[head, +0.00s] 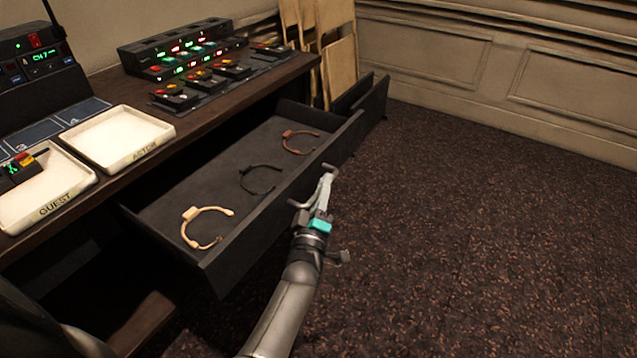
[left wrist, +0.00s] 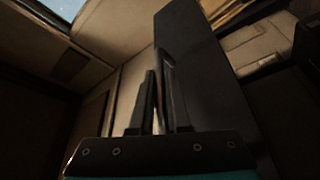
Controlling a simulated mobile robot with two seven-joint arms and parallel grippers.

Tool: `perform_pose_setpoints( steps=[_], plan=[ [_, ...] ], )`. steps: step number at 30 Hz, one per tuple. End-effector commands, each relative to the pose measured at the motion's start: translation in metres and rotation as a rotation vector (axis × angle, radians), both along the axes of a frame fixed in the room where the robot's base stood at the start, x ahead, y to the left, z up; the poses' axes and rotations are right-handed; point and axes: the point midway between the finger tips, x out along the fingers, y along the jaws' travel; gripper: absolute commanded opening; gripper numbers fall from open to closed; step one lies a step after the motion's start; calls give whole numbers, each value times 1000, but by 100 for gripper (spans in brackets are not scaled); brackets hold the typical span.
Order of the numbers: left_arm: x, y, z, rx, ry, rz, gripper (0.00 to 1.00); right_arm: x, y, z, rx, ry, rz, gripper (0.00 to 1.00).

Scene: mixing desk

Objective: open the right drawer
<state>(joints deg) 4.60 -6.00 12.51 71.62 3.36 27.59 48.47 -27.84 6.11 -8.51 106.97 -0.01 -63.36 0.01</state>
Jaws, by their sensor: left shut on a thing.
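A dark drawer (head: 178,178) stands pulled out from under the wooden desk in the head view. Three headset-like bands lie in it: a beige one (head: 207,226), a black one (head: 258,181) and a brown one (head: 300,142). My left gripper (head: 318,196) is at the outer side of the drawer front, shut on the grey drawer handle (head: 330,167). In the left wrist view the two fingers (left wrist: 155,102) are close together beside a dark panel (left wrist: 198,65). The grip itself is partly hidden. My right gripper is not in view.
The desk top holds a tray marked GUEST (head: 50,190), a second white tray (head: 118,135), a mixing console (head: 180,50) and a radio unit (head: 38,62). Another dark box or drawer (head: 372,98) juts out beyond. Folded wooden chairs (head: 338,60) lean behind. The carpet (head: 480,220) at right is clear.

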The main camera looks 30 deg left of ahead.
Motion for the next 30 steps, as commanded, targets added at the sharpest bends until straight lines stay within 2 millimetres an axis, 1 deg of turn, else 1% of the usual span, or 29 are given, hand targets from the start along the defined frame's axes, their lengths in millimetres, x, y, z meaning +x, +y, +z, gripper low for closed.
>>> perform_pose_setpoints(
  steps=[7, 8, 15, 23, 27, 30],
  plan=[
    [-1, 0, -1, -2, 2, 1, 0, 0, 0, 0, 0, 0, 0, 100],
    [-1, 0, -1, -2, 2, 1, 18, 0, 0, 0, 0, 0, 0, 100],
    [0, 0, -1, -2, 1, 1, 45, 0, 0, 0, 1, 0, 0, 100],
    [-1, 0, 0, -1, 1, 0, 45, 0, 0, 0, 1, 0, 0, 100],
    [-9, -2, -2, -1, 3, -1, 45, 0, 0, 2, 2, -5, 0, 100],
    [-21, -5, -5, -1, 4, -1, 45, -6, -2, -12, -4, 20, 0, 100]
  ],
)
